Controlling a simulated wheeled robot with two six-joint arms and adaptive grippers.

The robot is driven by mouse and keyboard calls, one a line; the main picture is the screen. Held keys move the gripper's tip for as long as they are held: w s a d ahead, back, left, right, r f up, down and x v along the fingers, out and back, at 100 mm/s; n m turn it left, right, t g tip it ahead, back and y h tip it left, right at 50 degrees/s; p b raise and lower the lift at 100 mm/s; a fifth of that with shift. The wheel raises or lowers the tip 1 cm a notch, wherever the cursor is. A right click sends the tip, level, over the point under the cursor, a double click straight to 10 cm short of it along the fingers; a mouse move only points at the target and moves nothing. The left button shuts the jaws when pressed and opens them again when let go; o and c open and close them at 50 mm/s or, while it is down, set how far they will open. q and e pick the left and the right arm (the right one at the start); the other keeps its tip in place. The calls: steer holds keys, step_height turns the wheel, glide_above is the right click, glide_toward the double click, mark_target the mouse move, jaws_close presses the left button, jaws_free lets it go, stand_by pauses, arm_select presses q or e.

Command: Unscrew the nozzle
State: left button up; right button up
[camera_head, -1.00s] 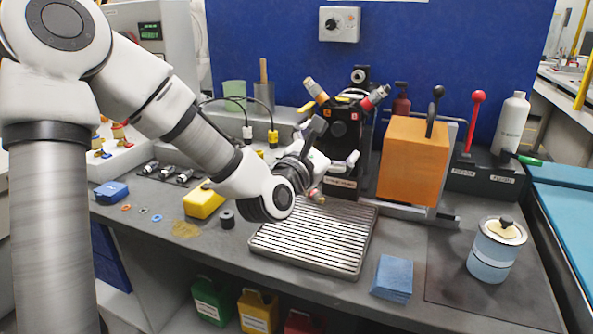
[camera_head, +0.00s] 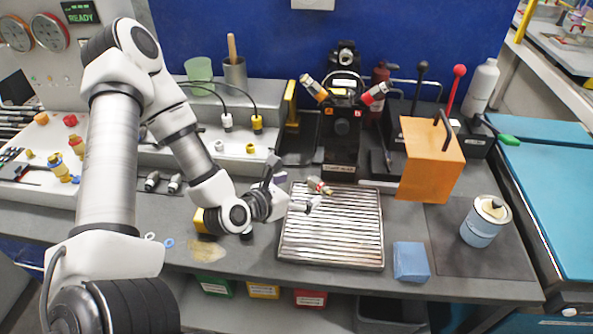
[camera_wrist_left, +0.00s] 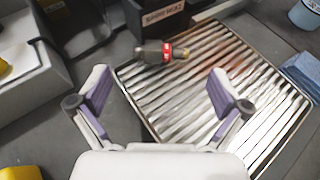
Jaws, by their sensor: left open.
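A nozzle (camera_head: 319,187) with a grey body, red band and brass tip appears to lie at the far edge of the ribbed metal tray (camera_head: 333,262). In the left wrist view the nozzle (camera_wrist_left: 163,52) lies crosswise beyond my fingertips, brass tip to the right. My left gripper (camera_head: 296,188) is open and empty just left of the nozzle, and its spread fingers also show in the left wrist view (camera_wrist_left: 160,82). Behind the tray stands a black head (camera_head: 340,130) carrying an orange-banded nozzle (camera_head: 313,88) and a red-banded nozzle (camera_head: 374,94). My right gripper is out of view.
A blue cloth (camera_head: 411,261) and a lidded jar (camera_head: 485,221) are right of the tray. A yellow block (camera_head: 205,222) sits left, partly behind my arm. Bench is bare between cloth and jar.

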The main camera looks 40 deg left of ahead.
mark_target(316, 183)
arm_select(q)
steer(key=shift+w+d+f, duration=0.2)
steer(key=shift+w, duration=0.1)
steer(key=x, duration=0.7)
steer(key=shift+w+a, duration=0.1)
steer(key=shift+a+f, duration=0.1)
steer(key=shift+c, duration=0.7)
steer(key=c, duration=1.1)
